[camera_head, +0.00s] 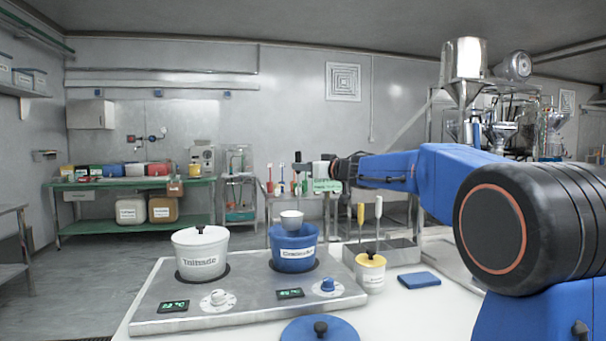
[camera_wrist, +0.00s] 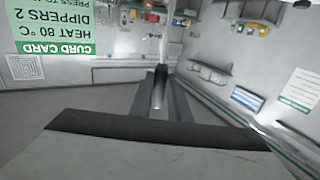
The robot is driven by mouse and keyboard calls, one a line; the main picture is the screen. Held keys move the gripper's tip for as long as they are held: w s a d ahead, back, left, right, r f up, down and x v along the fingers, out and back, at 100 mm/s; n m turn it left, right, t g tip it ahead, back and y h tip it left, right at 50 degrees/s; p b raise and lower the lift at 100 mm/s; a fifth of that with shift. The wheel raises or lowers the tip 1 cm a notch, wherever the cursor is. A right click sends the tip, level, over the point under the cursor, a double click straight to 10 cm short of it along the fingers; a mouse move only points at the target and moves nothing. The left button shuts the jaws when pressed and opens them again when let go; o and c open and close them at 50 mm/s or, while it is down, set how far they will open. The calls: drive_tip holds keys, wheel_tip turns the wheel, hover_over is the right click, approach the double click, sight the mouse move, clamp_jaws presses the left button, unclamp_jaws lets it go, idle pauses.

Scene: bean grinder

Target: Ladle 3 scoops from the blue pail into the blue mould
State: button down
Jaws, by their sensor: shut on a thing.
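The blue pail (camera_head: 294,255) stands open on the right plate of the steel hob. A ladle with a pale cup (camera_head: 291,218) and a thin upright handle is just above the pail's mouth; I cannot tell whether the cup holds anything. My gripper (camera_head: 318,170) is above the pail, shut on the ladle's handle. In the wrist view a grey handle (camera_wrist: 159,88) shows between my fingers (camera_wrist: 160,105). A flat blue square (camera_head: 419,280) lies on the white top at the right; I cannot tell whether it is the mould.
A white pail (camera_head: 201,256) stands on the left of the hob (camera_head: 160,300). A yellow-lidded pot (camera_head: 370,273) and a stand with yellow and white handles (camera_head: 385,256) are on the right. A blue lid (camera_head: 319,329) lies in front. My arm crosses the right side.

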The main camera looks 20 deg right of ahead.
sight(300, 153)
drive_tip(key=shift+r, duration=2.1)
